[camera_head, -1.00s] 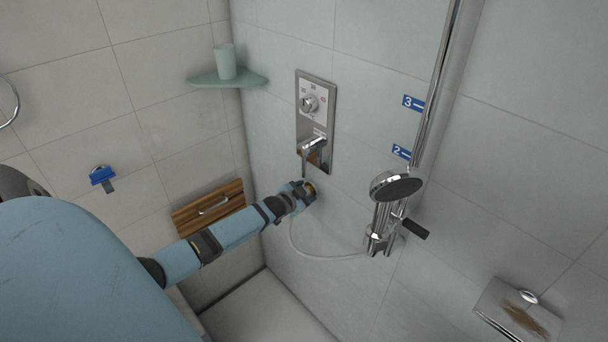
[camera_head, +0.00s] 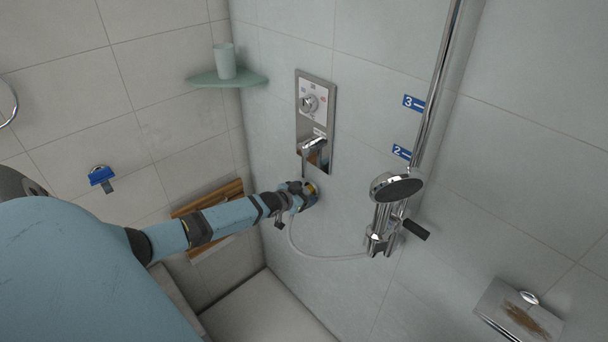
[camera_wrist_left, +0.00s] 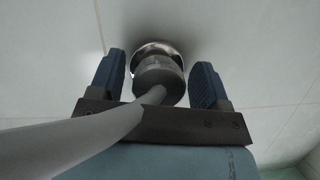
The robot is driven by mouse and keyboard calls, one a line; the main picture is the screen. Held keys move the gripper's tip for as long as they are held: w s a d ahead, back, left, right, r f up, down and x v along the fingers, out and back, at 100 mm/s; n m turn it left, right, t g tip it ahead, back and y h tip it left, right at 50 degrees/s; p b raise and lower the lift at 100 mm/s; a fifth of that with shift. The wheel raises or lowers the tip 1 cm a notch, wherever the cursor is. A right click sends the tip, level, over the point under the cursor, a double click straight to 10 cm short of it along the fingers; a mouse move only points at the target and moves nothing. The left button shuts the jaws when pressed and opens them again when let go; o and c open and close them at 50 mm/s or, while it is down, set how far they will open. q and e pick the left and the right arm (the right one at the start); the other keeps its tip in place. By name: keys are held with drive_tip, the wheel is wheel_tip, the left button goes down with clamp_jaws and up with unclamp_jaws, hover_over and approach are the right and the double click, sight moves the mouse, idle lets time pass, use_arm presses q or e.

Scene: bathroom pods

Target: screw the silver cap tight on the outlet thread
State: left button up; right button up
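In the left wrist view, the silver cap (camera_wrist_left: 158,78) is a dull metal cylinder on the end of the grey hose (camera_wrist_left: 75,145). It sits against a shiny round fitting (camera_wrist_left: 160,48) on the wall. Any thread is hidden, so I cannot tell how tight the cap is. My left gripper (camera_wrist_left: 158,80) is open, with one dark blue finger on each side of the cap and narrow gaps showing. In the head view the left gripper (camera_head: 308,194) is at the wall below the mixer panel and hides the cap. My right gripper is not in view.
The mixer panel (camera_head: 315,107) with its lever is just above the gripper. The hose (camera_head: 318,257) loops right to the hand shower (camera_head: 394,187) on its rail. A corner shelf (camera_head: 228,79) with a cup and a wooden panel (camera_head: 190,208) are left.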

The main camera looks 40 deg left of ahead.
use_arm(q)
drive_tip(key=shift+o, duration=0.7)
drive_tip(key=v, duration=1.3)
drive_tip(key=shift+s+r+b, duration=0.15)
drive_tip(key=shift+s+b, duration=0.15)
drive_tip(key=shift+b, duration=0.15)
use_arm(e)
drive_tip(key=shift+s+d+f, duration=0.1)
drive_tip(key=shift+d+f, duration=0.25)
drive_tip(key=shift+f, duration=0.3)
